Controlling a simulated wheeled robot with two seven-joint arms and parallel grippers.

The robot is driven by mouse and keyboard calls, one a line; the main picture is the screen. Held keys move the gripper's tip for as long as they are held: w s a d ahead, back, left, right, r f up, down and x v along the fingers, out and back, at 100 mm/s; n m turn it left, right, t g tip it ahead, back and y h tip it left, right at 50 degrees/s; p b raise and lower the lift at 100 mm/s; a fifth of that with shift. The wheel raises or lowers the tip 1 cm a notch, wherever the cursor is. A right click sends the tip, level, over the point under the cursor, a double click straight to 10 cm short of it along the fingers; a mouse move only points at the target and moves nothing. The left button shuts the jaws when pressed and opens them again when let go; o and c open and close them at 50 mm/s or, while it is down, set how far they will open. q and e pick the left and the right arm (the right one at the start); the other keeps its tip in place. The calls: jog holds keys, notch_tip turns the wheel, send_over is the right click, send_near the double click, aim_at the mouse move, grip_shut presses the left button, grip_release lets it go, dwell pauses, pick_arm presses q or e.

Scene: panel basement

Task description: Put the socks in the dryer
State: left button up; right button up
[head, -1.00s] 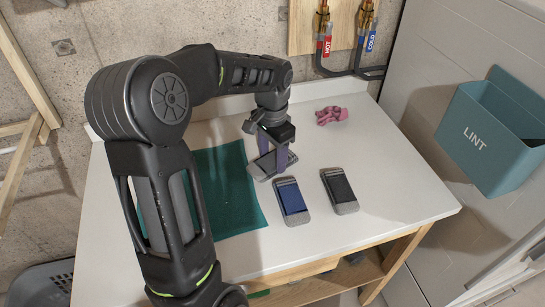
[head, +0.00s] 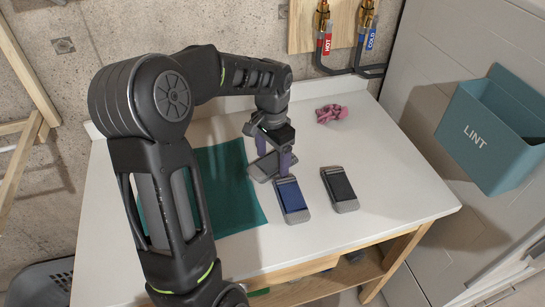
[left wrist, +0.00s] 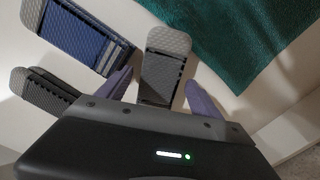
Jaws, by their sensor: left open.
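Three folded socks with grey ribbed ends lie on the white tabletop: a grey one (head: 264,167), a blue one (head: 291,200) and a black one (head: 339,188). My left gripper (head: 273,165) is open at the grey sock, its purple fingers pointing down. In the left wrist view the grey sock (left wrist: 165,62) lies between the two spread fingers (left wrist: 162,92). The blue sock (left wrist: 85,36) and the black sock (left wrist: 48,93) are to the left there. One finger stands close to the blue sock. No dryer opening shows. My right gripper is out of view.
A teal cloth (head: 228,188) lies left of the socks, partly behind my arm. A pink crumpled cloth (head: 331,114) lies at the back. A teal lint bin (head: 486,140) hangs on a grey panel at right. The tabletop's front right (head: 410,205) is clear.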

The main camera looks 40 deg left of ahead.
aim_at(272, 160)
pick_arm(q)
notch_tip(272, 160, up, 12)
jog(key=shift+r, duration=0.2)
dwell(0.4)
dwell(0.5)
